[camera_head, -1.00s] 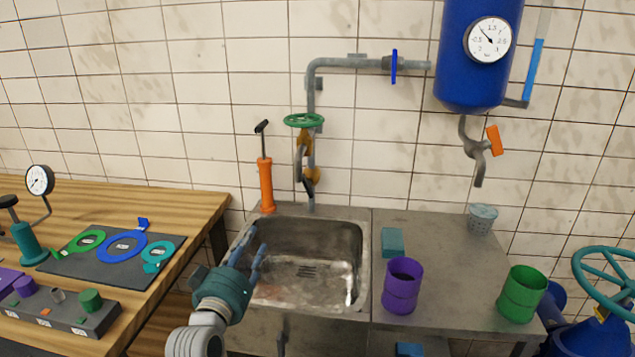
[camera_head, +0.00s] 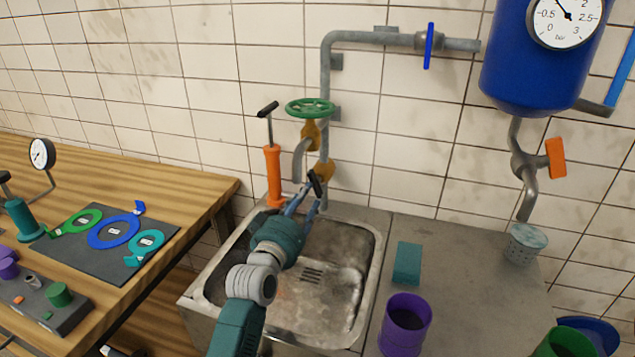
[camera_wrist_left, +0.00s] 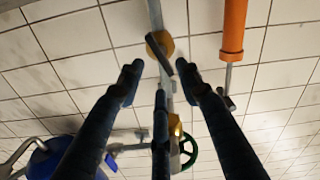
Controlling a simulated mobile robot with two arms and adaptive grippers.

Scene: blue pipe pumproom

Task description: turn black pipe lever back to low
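The black pipe lever (camera_head: 315,183) is on the lower brass valve body (camera_head: 325,168) of the grey wall pipe, above the sink's back edge. In the left wrist view the lever (camera_wrist_left: 160,56) crosses the brass body (camera_wrist_left: 167,42) at a slant, just beyond and between my fingertips. My left gripper (camera_head: 303,203) reaches up over the sink to just below the lever. Its fingers stand apart in the left wrist view (camera_wrist_left: 158,78), with nothing held between them. Contact with the lever cannot be told. My right gripper is out of view.
A green handwheel (camera_head: 310,107) sits above the lever, and an orange pump (camera_head: 273,176) stands close on its left. The sink (camera_head: 366,300) lies below. A purple cup (camera_head: 405,325) and teal block (camera_head: 407,263) are on the right counter. The wooden table (camera_head: 200,195) is at left.

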